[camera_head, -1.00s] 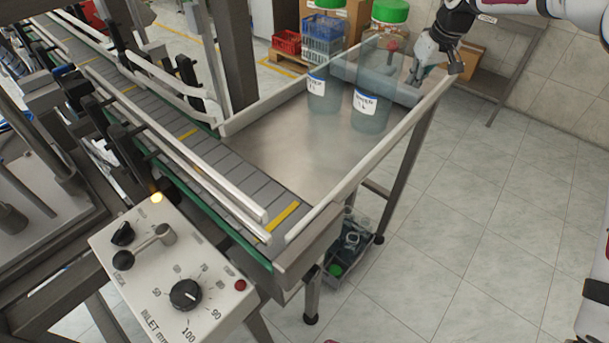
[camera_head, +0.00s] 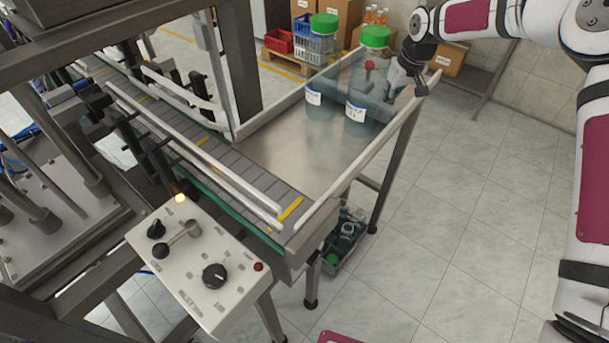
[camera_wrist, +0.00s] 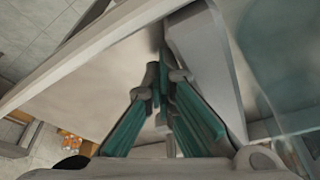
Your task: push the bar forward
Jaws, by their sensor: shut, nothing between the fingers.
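The grey bar (camera_wrist: 205,55), with a red knob (camera_head: 370,65), lies across the far end of the metal tray table (camera_head: 295,155). Bottles hide much of it in the head view. Two large clear bottles with green caps and white labels, one left (camera_head: 321,95) and one right (camera_head: 362,105), stand upright on the table in front of the bar. My gripper (camera_head: 405,88) is at the bar's right end, inside the right rail. In the wrist view my gripper (camera_wrist: 160,88) has its teal-padded fingers together and empty, close beside the bar; contact is unclear.
Pale rails (camera_head: 365,160) edge the table. A conveyor (camera_head: 225,165) runs along its left side. A control panel (camera_head: 200,265) with knobs stands at the front left. A crate of bottles (camera_head: 345,240) sits under the table. The floor to the right is clear.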

